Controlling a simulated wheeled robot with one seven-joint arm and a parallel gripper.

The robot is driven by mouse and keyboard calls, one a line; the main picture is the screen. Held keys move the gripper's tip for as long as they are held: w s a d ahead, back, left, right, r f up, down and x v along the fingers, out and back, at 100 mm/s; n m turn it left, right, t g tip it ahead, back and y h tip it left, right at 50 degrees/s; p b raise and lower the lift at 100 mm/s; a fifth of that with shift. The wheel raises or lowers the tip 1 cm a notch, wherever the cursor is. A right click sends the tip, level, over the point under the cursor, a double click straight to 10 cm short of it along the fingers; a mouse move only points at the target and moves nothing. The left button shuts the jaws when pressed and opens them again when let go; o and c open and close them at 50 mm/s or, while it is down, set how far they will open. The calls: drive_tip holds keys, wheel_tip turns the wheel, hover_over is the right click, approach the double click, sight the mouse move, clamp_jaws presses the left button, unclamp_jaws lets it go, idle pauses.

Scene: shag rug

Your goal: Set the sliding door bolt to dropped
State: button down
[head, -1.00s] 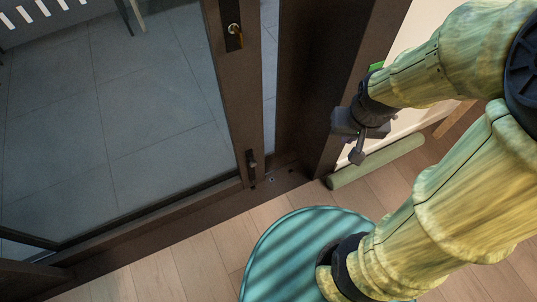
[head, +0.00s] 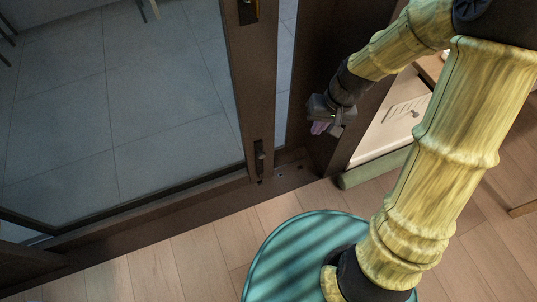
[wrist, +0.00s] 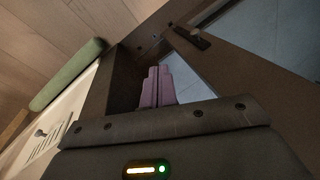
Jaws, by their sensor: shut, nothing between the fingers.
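The sliding door bolt (head: 259,157) is a small dark fitting low on the brown door stile, just above the bottom rail. In the wrist view the bolt (wrist: 190,36) is a dark bar at the upper right, beyond my fingers. Whether its rod is raised or dropped is too small to tell. My gripper (head: 319,128) is to the right of the bolt and apart from it, in front of the dark door frame. Its pink fingers (wrist: 157,84) are shut together and empty.
The door's glass (head: 110,110) shows grey tiles beyond. Small holes sit in the dark sill (head: 282,171) right of the bolt. A green roll (head: 372,168) lies by the pale wall or cabinet at right.

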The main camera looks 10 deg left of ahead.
drive_tip(key=w+a+f+g+y+b, duration=0.1)
drive_tip(key=w+a+f+y+b, duration=0.1)
drive_tip(key=a+f, duration=0.5)
drive_tip(key=shift+w+a+n+y+b, duration=0.2)
drive_tip(key=shift+w+n+y+b, duration=0.15)
drive_tip(key=shift+w, duration=0.35)
